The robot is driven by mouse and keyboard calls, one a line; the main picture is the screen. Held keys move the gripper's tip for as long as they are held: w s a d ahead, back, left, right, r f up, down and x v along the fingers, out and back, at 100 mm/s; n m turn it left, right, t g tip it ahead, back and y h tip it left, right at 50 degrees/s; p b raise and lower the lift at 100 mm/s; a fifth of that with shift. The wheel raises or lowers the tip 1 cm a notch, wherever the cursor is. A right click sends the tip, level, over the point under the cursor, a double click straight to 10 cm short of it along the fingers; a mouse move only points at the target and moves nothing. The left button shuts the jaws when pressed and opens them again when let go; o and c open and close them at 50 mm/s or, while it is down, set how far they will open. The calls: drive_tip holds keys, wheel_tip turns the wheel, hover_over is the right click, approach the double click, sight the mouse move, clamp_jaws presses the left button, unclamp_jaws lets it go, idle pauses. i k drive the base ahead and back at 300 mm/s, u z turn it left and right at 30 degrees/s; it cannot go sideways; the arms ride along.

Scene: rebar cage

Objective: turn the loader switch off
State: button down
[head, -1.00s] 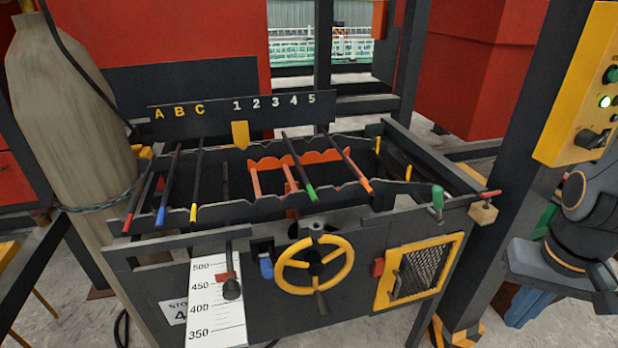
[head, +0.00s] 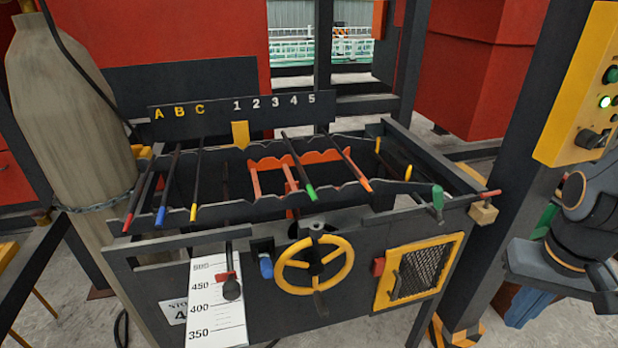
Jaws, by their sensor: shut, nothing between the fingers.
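A yellow control panel (head: 570,95) stands on a dark post at the upper right, cut off by the picture's right edge. It carries a black rotary switch (head: 590,138) low down, with a lit pale green lamp (head: 605,102) and a green button (head: 612,75) above it. I cannot read any label that names the loader switch, and the knob's exact position is too small to tell. Part of my arm shows below the panel at the right edge. My gripper is not in view.
A dark bench (head: 140,285) with slotted rails holds several coloured-tip rods. On its front are a yellow handwheel (head: 345,262), a height scale (head: 215,320) and a yellow-framed mesh door (head: 447,250). A dark post (head: 500,180) stands between bench and panel.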

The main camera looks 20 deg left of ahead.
sight(587, 139)
drive_tip(key=z, duration=0.4)
drive_tip(key=k, duration=1.3)
drive_tip(key=z, duration=0.45)
drive_tip(key=i, duration=0.55)
drive_tip(key=z, duration=0.5)
drive_tip(key=i, duration=1.1)
drive_tip(key=u, duration=0.35)
